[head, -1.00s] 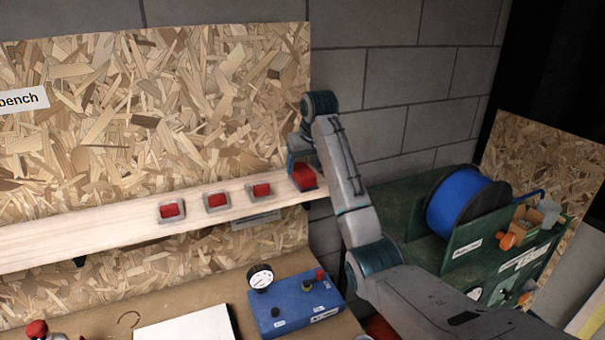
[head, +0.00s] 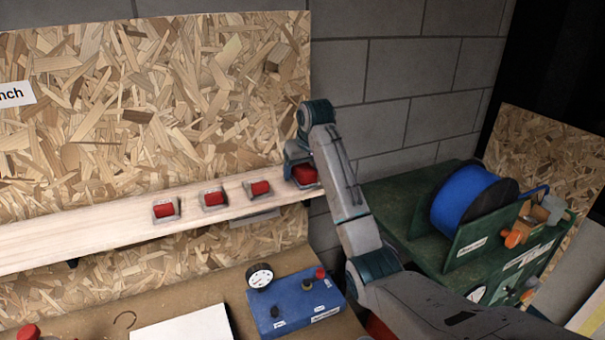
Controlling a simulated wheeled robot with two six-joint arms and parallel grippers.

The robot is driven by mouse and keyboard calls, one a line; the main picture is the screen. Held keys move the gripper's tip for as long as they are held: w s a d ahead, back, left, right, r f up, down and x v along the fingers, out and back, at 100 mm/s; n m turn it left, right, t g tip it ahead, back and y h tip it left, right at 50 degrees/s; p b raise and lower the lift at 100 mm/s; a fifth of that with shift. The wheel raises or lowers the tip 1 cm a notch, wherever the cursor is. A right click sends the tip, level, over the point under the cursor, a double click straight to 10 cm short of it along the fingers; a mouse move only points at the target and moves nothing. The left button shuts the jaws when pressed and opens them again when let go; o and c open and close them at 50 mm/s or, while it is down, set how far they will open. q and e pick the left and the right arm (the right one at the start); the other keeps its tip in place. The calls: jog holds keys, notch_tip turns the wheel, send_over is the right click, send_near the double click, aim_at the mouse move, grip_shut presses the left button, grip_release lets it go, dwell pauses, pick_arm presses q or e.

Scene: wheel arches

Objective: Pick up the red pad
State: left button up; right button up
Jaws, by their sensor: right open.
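Several red pads in grey holders sit in a row on the pale wooden shelf (head: 60,238). Three show clearly: a left one (head: 165,210), a middle one (head: 213,197) and a right one (head: 260,188). Another red pad (head: 306,174) is at the shelf's right end, right by my right gripper (head: 297,165). That gripper is open and points down at this pad, partly covering it. I cannot tell whether its fingers touch the pad. My left gripper is out of view.
A chipboard panel (head: 150,100) stands close behind the shelf. Below is a bench with a blue gauge box (head: 290,308) and a white sheet (head: 180,325). A green unit with a blue spool (head: 470,200) stands at the right.

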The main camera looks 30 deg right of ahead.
jog(key=shift+s+r, duration=0.15)
jog(key=shift+s, duration=0.05)
jog(key=shift+a, duration=0.1)
jog(key=shift+c, duration=0.9)
jog(key=c, duration=0.8)
